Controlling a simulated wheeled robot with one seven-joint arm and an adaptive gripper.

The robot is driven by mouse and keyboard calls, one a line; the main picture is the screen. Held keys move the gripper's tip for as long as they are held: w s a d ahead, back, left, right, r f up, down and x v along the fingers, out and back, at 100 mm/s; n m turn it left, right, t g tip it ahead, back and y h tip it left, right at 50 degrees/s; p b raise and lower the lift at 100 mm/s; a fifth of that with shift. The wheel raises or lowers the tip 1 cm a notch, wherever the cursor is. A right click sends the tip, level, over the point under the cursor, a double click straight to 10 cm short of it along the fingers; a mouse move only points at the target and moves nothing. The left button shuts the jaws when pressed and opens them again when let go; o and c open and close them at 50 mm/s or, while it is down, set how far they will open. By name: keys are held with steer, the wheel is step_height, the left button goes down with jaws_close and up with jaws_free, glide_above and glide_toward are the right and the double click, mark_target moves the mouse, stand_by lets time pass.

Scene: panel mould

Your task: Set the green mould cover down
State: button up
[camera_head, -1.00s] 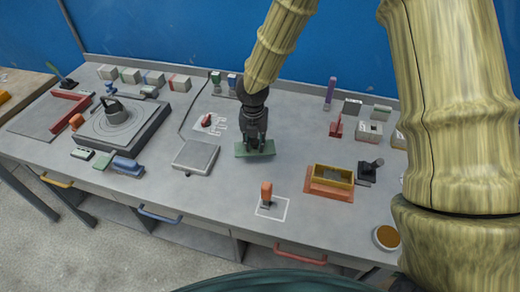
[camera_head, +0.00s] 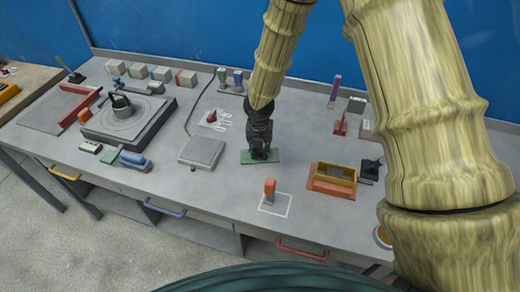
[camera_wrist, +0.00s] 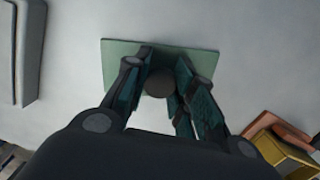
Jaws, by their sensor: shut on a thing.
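The green mould cover (camera_head: 247,158) is a flat rectangular plate at the middle of the grey workbench. In the wrist view the cover (camera_wrist: 118,58) lies beyond my fingertips, with a dark round knob at its middle. My gripper (camera_head: 259,153) points down over the cover and is shut on that knob. In the wrist view my gripper (camera_wrist: 163,85) has one finger on each side of the knob. The cover looks level and at or very near the bench top; I cannot tell whether it touches. The fingers hide part of the cover.
An orange-brown mould frame (camera_head: 333,180) stands to the right of the cover. An orange-handled stamp (camera_head: 269,188) stands at a white outlined square in front. A grey flat box (camera_head: 201,152) lies to the left. Bare bench surrounds the cover.

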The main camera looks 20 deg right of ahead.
mark_target(259, 154)
steer(key=shift+f, duration=0.1)
steer(key=o, duration=1)
steer(key=shift+o, duration=0.2)
step_height(259, 154, up, 12)
steer(key=s+b, duration=0.1)
steer(key=shift+s+a+b, duration=0.2)
steer(key=shift+a+b, duration=0.1)
steer(key=shift+b, duration=0.1)
